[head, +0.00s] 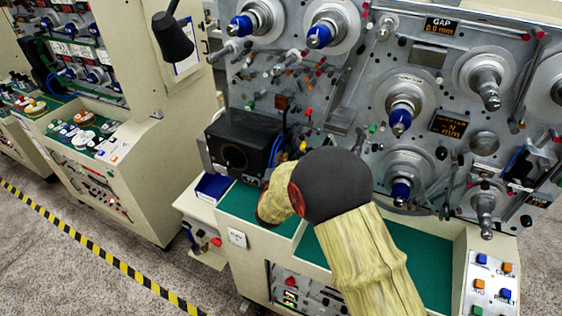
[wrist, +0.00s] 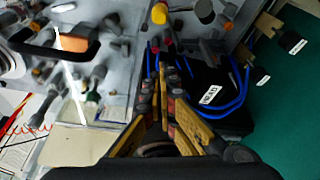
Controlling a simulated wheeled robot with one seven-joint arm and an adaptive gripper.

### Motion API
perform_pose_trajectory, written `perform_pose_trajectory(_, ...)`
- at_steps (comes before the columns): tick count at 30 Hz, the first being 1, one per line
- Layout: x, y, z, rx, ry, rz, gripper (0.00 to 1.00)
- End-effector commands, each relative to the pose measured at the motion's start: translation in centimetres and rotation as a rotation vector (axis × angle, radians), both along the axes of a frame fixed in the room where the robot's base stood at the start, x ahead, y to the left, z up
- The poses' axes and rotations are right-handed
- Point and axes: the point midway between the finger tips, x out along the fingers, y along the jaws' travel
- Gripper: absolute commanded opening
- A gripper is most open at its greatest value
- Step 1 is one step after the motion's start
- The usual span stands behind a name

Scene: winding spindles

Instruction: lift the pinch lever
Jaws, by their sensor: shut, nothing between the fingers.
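My gripper (wrist: 164,88) shows in the wrist view with its yellow and dark fingers together and nothing between them. Its tips point up the picture toward the grey machine panel (wrist: 120,15), close to a black box with a white label (wrist: 210,94) and blue cables (wrist: 240,85). In the head view my covered arm hides the gripper. Several rods and levers show on the panel; I cannot tell for sure which one is the pinch lever. A red-tipped knob (wrist: 155,46) and a yellow-capped one (wrist: 159,14) are just beyond the fingertips in the wrist view.
In the head view the panel (head: 345,95) carries spindles with blue tips (head: 400,118) and a gap display (head: 443,26) reading 0.0 mm. A black box (head: 243,145) stands at the left of the green worktop (head: 425,265). A dark lamp head (head: 173,37) hangs at upper left.

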Motion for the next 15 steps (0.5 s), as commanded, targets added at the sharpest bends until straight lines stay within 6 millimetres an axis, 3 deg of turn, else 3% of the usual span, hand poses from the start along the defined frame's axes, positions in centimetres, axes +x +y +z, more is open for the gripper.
perform_pose_trajectory(8, 4.9, -0.1, -0.4, 0.000, 0.001, 0.000, 0.00)
perform_pose_trajectory(15, 3.9, -2.8, 0.6, 0.000, 0.000, 0.000, 0.00)
